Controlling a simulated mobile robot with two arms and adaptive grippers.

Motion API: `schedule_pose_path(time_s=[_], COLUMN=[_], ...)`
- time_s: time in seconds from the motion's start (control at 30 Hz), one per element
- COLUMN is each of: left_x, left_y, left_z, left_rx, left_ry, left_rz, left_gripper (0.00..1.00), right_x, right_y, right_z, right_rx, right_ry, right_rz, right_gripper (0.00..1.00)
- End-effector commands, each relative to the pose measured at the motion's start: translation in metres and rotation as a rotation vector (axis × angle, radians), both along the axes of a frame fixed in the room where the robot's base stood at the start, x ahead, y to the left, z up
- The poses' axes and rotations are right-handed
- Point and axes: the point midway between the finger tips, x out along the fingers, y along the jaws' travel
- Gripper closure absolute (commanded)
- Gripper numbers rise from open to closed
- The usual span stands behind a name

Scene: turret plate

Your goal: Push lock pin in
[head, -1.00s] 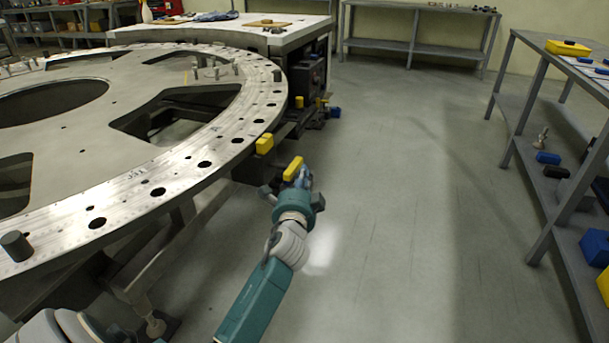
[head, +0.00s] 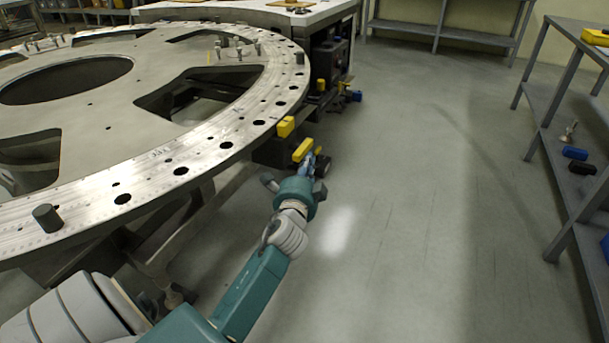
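The large round metal plate (head: 200,160) fills the left of the head view, with a ring of holes along its rim. A yellow block (head: 286,126) sits at the rim's outer edge; I cannot tell if it is the lock pin. My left gripper (head: 314,164) is just outside the rim, below and right of that block. A second yellow piece (head: 303,150) is at its fingertips, apart from the block in the picture. I cannot tell whether the fingers hold this piece, and they are too small to read as open or shut. My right gripper is not in view.
A grey peg (head: 47,218) stands on the plate's near rim. A shelf rack (head: 552,130) with blue and black items stands at the right. Another shelf (head: 440,35) is at the back wall. The floor (head: 430,200) between is clear.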

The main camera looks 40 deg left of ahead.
Motion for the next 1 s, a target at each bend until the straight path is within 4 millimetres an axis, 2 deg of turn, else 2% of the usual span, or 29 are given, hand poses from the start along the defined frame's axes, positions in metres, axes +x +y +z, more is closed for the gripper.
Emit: schedule_pose_path(time_s=[0.2,0.4,0.6,1.0], left_x=[-0.044,-0.071,-0.080,-0.079], left_y=[-0.023,-0.037,-0.041,-0.041], left_z=[-0.002,-0.001,0.000,0.000], left_rx=[-0.003,-0.002,-0.001,-0.001], left_ry=[0.002,0.001,0.000,0.000], left_rz=[-0.001,0.000,0.001,0.001], left_gripper=[1.00,1.00,1.00,1.00], right_x=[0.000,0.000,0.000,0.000], right_y=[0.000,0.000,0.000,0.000], right_z=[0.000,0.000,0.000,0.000], right_rx=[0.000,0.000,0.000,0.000], right_ry=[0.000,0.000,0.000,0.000], right_rz=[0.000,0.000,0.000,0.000], right_gripper=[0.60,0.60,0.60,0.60])
